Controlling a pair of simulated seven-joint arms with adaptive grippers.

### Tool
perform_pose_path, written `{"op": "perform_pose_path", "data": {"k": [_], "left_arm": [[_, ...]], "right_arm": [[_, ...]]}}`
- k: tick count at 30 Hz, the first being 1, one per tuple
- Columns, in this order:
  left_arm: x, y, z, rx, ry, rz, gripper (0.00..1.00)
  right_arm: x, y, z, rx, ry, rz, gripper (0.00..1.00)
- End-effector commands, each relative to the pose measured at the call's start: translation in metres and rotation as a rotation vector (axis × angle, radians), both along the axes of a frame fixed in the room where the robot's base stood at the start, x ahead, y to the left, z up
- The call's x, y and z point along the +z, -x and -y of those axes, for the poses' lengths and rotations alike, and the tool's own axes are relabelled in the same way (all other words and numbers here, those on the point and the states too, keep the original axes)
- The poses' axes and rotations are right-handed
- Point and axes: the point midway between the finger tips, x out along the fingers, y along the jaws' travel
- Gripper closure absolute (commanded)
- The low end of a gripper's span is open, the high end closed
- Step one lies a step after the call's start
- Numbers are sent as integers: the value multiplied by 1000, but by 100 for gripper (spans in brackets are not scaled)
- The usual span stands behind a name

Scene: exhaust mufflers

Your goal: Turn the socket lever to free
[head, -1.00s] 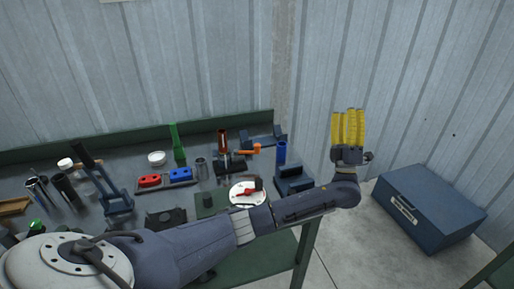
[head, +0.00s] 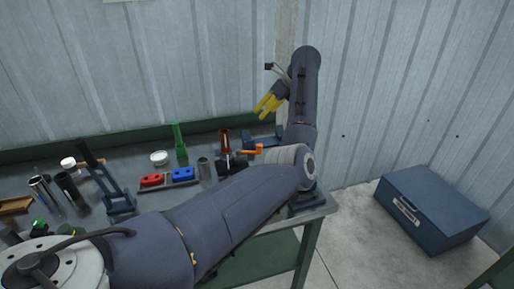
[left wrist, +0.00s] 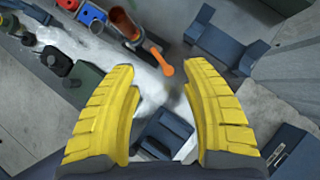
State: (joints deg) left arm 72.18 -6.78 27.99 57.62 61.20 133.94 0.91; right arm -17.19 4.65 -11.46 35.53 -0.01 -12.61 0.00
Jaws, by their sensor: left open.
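An orange lever (head: 250,151) sticks out to the right beside an upright orange-brown tube (head: 225,142) on the workbench. I take it to be the socket lever. In the left wrist view the lever (left wrist: 160,58) lies ahead between the yellow fingers, with the tube (left wrist: 127,22) at its upper left. My left gripper (head: 266,104) is open and empty, above and behind the lever, apart from it. It also shows in the left wrist view (left wrist: 160,78). My right gripper is not in view.
Red (head: 151,180) and blue (head: 183,174) blocks sit left of the lever. A green upright piece (head: 179,142) and a lever-handled tool (head: 116,199) stand farther left. A blue box (head: 432,210) lies on the floor. My left arm covers the bench's right front.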

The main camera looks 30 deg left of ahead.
Motion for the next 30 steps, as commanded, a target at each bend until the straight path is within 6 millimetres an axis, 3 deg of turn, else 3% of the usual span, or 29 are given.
{"op": "perform_pose_path", "data": {"k": [4,10,17,30], "left_arm": [[-14,-6,26,45,153,42,53],[-24,-8,38,72,225,58,53],[-50,-7,27,74,226,56,53],[-124,-5,-4,73,224,55,53]], "right_arm": [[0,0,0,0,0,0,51],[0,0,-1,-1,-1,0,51],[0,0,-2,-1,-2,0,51],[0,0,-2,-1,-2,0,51]]}}
